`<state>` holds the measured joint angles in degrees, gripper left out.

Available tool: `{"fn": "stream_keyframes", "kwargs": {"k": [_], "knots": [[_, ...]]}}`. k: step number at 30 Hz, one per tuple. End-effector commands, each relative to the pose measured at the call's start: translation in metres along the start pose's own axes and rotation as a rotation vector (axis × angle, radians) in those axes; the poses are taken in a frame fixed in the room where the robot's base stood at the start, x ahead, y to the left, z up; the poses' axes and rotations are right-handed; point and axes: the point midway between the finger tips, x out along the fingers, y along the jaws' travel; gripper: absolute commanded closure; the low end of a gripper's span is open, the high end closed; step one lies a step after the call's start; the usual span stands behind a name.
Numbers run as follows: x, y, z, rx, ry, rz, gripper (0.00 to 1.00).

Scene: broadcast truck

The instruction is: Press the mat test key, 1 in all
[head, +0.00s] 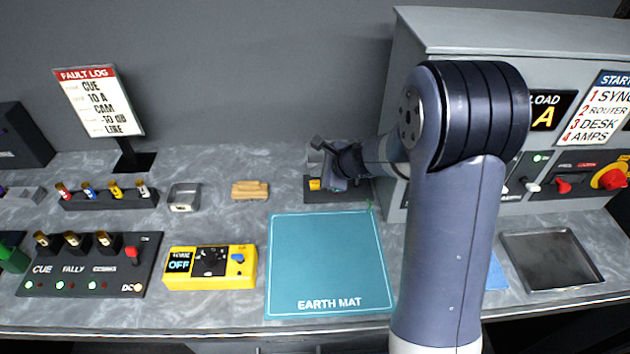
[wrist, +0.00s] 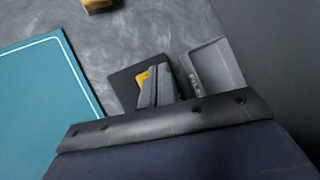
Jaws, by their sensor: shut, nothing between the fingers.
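The yellow key (head: 315,184) sits on a small dark base (head: 310,195) just behind the earth mat (head: 328,250), near its back right corner. In the wrist view the yellow key (wrist: 142,79) shows partly, beside my fingers, on its dark base (wrist: 122,84). My gripper (head: 333,160) is over this base, with its fingers (wrist: 158,84) shut and empty. The fingers hide part of the key. I cannot tell whether they touch it.
A grey housing (wrist: 215,65) stands right beside the fingers in the wrist view. A wooden block (head: 250,190) and a small metal tray (head: 184,197) lie to the left. A yellow meter (head: 210,268) is left of the mat. The mat top is clear.

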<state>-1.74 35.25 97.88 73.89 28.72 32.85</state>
Motion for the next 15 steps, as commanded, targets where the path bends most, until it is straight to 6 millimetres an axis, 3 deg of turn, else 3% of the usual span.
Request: {"fn": "stream_keyframes", "kwargs": {"k": [9,15], "knots": [[-0.026,-0.019,0.019,0.000,-0.001,-0.001,1.00],[-0.027,-0.020,0.020,0.000,0.000,0.000,1.00]]}}
